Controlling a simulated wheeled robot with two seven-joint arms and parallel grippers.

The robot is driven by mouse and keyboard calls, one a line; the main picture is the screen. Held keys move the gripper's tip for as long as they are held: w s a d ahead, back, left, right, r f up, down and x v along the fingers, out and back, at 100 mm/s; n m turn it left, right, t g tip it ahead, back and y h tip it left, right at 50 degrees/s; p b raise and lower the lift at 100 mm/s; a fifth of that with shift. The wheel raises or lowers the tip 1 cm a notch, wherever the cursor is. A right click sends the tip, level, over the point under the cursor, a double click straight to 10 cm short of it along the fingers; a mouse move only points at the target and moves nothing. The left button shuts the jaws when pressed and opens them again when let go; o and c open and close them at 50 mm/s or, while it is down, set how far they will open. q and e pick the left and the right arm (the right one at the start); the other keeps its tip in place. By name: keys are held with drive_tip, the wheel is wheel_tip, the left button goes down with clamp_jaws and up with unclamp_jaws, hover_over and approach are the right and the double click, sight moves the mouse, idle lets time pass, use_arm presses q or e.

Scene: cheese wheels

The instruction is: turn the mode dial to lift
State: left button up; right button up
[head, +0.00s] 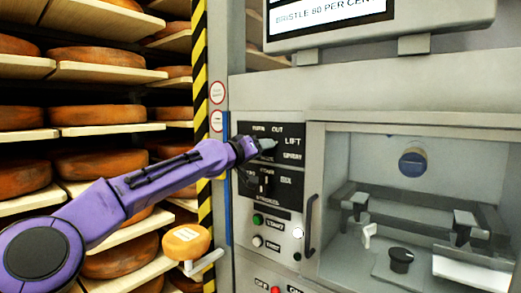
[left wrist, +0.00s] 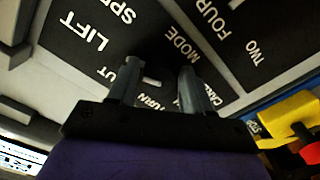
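The mode dial (left wrist: 158,72) is a dark knob on a black label plate (head: 283,134) at the upper left of the machine front. Words around it include TURN, CUT, LIFT and SPRAY. In the left wrist view a pale mark shows on the dial's side toward TURN, but dark shading hides its exact angle. My left gripper (head: 264,146) is right at the dial in the head view and covers it. In the left wrist view its two fingers (left wrist: 160,82) stand apart on either side of the dial, and I see no clear contact. My right gripper is not in view.
Below sit a second dial (head: 264,182), a green start button (head: 257,219) and other buttons. A door handle (head: 310,226) and glazed chamber (head: 405,200) are to the right. A screen (head: 330,18) is above. Shelves of cheese wheels (head: 105,163) fill the left.

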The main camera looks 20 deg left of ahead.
use_arm(q)
drive_tip(key=shift+o, duration=0.4)
drive_tip(key=b+v, duration=0.4)
drive_tip(key=v, duration=0.6)
drive_tip(key=shift+s, duration=0.25)
drive_tip(key=shift+a+r, duration=0.15)
